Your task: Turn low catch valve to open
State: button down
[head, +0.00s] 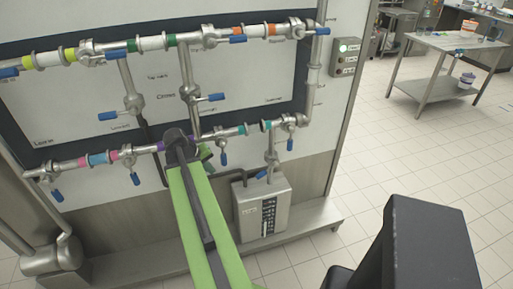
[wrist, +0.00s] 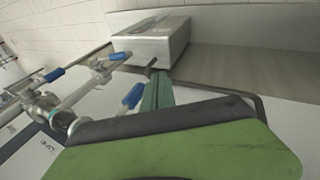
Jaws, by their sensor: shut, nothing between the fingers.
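Several valves with blue lever handles sit on the steel pipes of the wall panel. The labels are too small to read, so I cannot tell which one is the low catch valve. My gripper (head: 203,151) is at the lower pipe row, shut and empty, and my green and black arm partly hides the pipe there. A blue handle (head: 224,158) hangs down just right of it. In the wrist view, a green finger (wrist: 157,93) is beside a blue handle (wrist: 133,97); I cannot tell if they touch. Another blue handle (head: 262,174) is on the vertical pipe above the steel box.
A steel box (head: 262,208) with a dark gauge stands low right of my arm; it also shows in the wrist view (wrist: 152,42). A button box (head: 345,57) is on the panel's right side. A steel table (head: 450,42) stands far right. Tiled floor between is clear.

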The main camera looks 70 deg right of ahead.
jog(key=s+d+r+m+g+p, duration=0.1)
jog(key=s+d+r+p, duration=0.3)
jog(key=s+d+r, duration=0.3)
jog(key=b, duration=2.1)
send_near(260, 174)
jog(key=x, duration=0.6)
jog(key=shift+f, duration=0.1)
jog(key=shift+s+d+f, duration=0.15)
jog(key=shift+d+f, duration=0.05)
jog(key=shift+f, duration=0.05)
jog(key=shift+a, duration=0.2)
jog(key=shift+d+f, duration=0.1)
jog(key=shift+d, duration=0.1)
